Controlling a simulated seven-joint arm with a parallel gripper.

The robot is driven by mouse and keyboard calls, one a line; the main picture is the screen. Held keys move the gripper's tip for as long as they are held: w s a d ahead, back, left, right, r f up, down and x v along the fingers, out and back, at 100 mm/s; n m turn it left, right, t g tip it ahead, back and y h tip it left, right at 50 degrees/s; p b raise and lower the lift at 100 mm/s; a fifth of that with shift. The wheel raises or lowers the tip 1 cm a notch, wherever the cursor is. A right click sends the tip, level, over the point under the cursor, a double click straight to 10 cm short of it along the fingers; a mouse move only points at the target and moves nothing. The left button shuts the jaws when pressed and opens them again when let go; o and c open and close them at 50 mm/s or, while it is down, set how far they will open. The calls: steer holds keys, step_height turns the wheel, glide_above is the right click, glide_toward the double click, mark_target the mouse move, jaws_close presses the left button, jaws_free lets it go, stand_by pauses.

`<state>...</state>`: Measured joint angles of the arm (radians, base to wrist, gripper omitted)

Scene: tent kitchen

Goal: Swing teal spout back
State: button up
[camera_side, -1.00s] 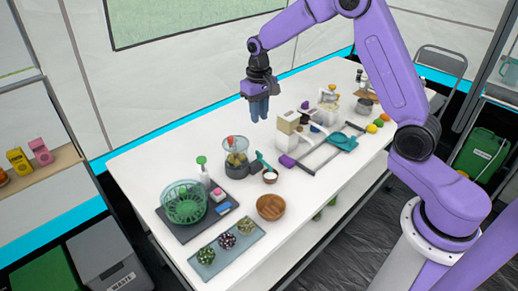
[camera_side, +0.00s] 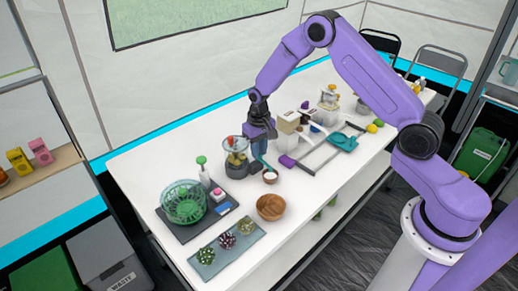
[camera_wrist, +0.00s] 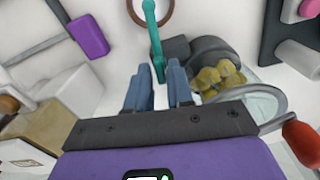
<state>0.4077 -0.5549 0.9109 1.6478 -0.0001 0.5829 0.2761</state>
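The teal spout (camera_wrist: 154,35) is a thin bar in the wrist view, running from the dark base of the juicer (camera_wrist: 207,58) over a brown-rimmed cup. In the side view the spout (camera_side: 266,164) is small and partly hidden by my gripper. The juicer (camera_side: 236,158) has a clear bowl with yellow pieces and a red knob. My gripper (camera_side: 259,157) points down close beside the juicer. In the wrist view my gripper (camera_wrist: 160,76) is open, and the spout's near end shows in the gap between its blue fingertips. I cannot tell whether they touch it.
The small cup (camera_side: 270,178) stands in front of the juicer. A wooden bowl (camera_side: 271,207) is nearer the front edge. A dark tray with a green basket (camera_side: 184,202) is at left. A white dispenser (camera_side: 287,133) and a purple block (camera_side: 287,161) stand close on the right.

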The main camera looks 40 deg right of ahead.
jaws_close()
stand_by(1.4)
